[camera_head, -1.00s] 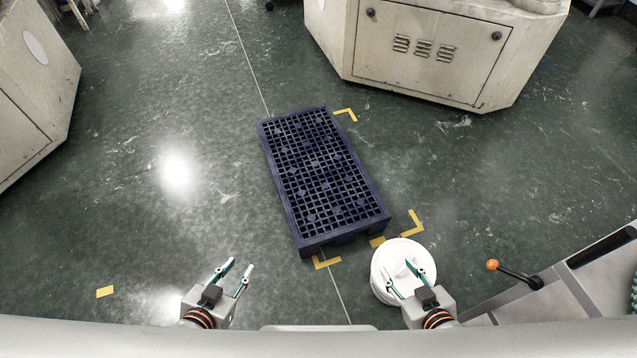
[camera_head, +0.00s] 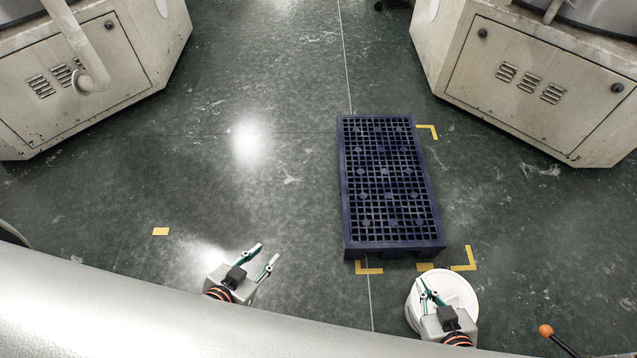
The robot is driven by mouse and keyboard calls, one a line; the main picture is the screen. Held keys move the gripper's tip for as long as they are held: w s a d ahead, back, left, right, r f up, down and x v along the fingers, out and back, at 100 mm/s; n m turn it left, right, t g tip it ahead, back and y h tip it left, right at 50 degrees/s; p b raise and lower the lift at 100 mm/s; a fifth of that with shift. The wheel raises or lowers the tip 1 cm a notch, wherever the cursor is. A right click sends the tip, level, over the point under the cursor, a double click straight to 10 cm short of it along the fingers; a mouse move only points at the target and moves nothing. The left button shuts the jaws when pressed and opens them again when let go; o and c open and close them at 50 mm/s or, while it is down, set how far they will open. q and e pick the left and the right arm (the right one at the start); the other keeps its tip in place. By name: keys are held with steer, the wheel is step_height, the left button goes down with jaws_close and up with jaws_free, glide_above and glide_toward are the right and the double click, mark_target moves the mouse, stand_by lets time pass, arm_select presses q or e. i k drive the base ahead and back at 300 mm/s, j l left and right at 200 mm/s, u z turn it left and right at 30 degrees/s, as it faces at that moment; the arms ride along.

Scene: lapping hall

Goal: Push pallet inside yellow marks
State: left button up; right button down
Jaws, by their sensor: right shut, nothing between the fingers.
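A dark blue grid pallet (camera_head: 385,245) lies flat on the floor right of centre. Yellow corner marks show beyond its far right corner (camera_head: 434,131), at its near left edge (camera_head: 368,269) and right of its near right corner (camera_head: 466,260). The pallet's left side reaches slightly past the near left mark. No far left mark shows. My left gripper (camera_head: 264,253) is open and empty, left of the pallet's near end and apart from it. My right gripper (camera_head: 430,290) is shut and empty, in front of a white round lid, short of the pallet's near edge.
The white round container (camera_head: 462,290) stands near the pallet's near right corner. Beige machine cabinets stand at left (camera_head: 90,80) and right (camera_head: 530,85). A yellow patch (camera_head: 160,231) lies on open floor at left. An orange-knobbed lever (camera_head: 546,331) is at bottom right.

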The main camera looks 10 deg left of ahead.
mark_target(389, 207)
steer(key=i+j+u, duration=0.2)
steer(key=u, duration=0.3)
steer(key=i+j+u, duration=0.1)
steer(key=u, duration=0.35)
steer(key=i, duration=1)
